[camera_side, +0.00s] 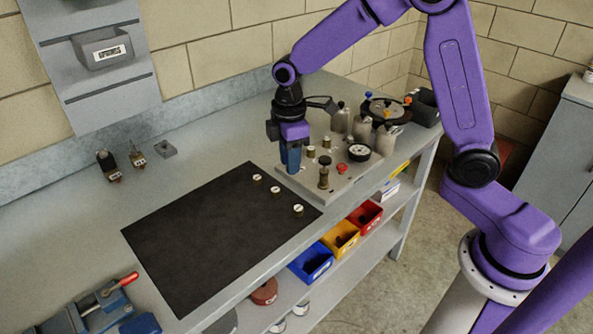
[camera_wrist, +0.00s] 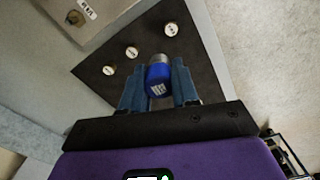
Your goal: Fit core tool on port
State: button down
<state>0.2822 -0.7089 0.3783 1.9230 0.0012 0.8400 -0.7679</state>
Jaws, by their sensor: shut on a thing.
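My gripper (camera_side: 291,160) points down at the left edge of the grey fixture plate (camera_side: 348,185) in the side view. In the wrist view my gripper (camera_wrist: 158,82) is shut on a blue cylindrical tool (camera_wrist: 158,78) with a white label and a silvery metal end, apparently the core tool. In the side view the fingers hide most of the tool. The plate carries several small brass fittings, one of them here (camera_side: 311,152); I cannot tell which is the port. A labelled brass fitting (camera_wrist: 75,17) shows on the plate in the wrist view, apart from the tool.
A dark valve knob (camera_side: 323,171), a gauge (camera_side: 359,152) and grey cylinders (camera_side: 362,131) stand on the plate. Three small round caps, one here (camera_side: 275,191), lie on the black mat (camera_side: 205,235). Small fittings (camera_side: 138,158) stand at the back left. Most of the mat is clear.

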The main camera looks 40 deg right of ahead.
jog(key=w+d+f+m, duration=0.1)
jog(key=w+d, duration=0.2)
jog(key=w+d+f+m, duration=0.1)
jog(key=w+d, duration=0.3)
jog(key=w+d+f+m, duration=0.1)
jog(key=w+d, duration=0.2)
jog(key=shift+w+d+f+m, duration=0.1)
jog(key=shift+w+d+m, duration=0.2)
jog(key=shift+m, duration=0.1)
jog(key=shift+f, duration=1.85)
jog(key=shift+f, duration=1.3)
jog(key=shift+c, duration=1.9)
grip_release()
jog(key=shift+r, duration=0.1)
